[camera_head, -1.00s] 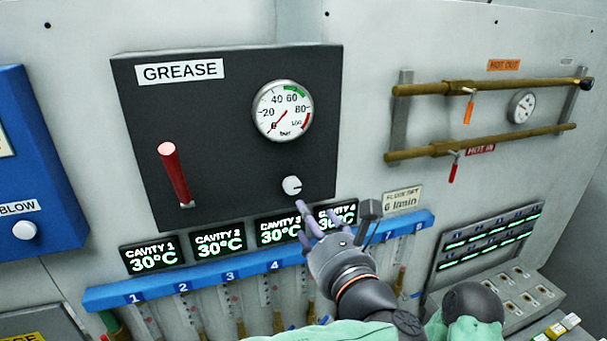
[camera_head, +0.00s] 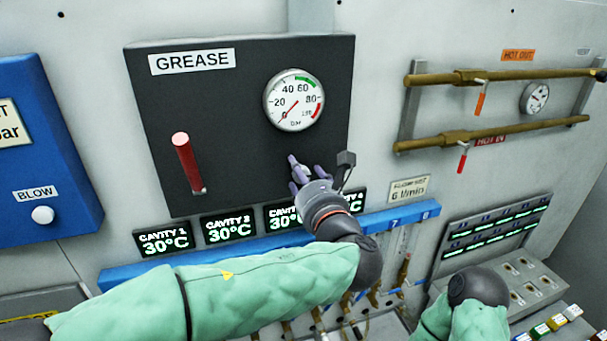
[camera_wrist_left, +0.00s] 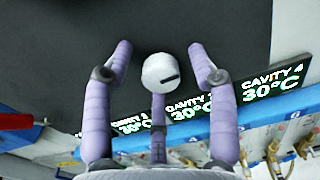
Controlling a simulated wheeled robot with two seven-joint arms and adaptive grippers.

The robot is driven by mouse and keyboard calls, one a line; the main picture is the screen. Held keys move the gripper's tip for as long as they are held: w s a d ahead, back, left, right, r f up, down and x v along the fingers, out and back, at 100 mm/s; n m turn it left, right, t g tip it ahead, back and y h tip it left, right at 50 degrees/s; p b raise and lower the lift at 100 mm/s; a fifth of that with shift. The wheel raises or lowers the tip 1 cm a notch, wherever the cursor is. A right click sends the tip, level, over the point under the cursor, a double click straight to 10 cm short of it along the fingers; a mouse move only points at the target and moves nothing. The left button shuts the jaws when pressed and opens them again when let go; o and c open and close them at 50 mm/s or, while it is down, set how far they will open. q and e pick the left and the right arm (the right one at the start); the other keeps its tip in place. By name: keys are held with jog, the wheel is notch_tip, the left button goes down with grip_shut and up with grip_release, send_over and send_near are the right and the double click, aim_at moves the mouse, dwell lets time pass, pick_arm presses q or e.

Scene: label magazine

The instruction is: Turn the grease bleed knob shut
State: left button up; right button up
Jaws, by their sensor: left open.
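The grease bleed knob (camera_wrist_left: 160,71) is a round white knob with a dark index mark, on the dark grease panel (camera_head: 235,110). In the left wrist view the mark sits right of the knob's centre, nearly level. My left gripper (camera_head: 299,172) is at the panel's lower right, in front of the knob, which its fingers largely hide in the head view. In the left wrist view the open fingers (camera_wrist_left: 160,58) stand around the knob with visible gaps at both sides; a third finger is below it. The right gripper is out of view.
A pressure gauge (camera_head: 294,100) above the knob has its needle near 0. A red lever (camera_head: 187,163) stands on the panel's left. Cavity temperature displays (camera_head: 229,226) and a blue rail (camera_head: 150,272) run below. Brass pipes (camera_head: 500,76) are at the right.

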pick_arm(q)
jog(key=shift+r, duration=0.1)
jog(key=c, duration=1.1)
jog(key=n+b, duration=0.4)
jog(key=b, duration=0.1)
jog(key=n+b, duration=0.4)
jog(key=b, duration=0.1)
jog(key=n+b, duration=0.5)
jog(key=shift+s+a+b, duration=0.1)
jog(key=shift+a+b, duration=0.15)
jog(key=shift+b, duration=0.1)
jog(key=shift+n+b, duration=2.05)
jog(key=shift+n, duration=0.55)
jog(key=shift+c, duration=0.2)
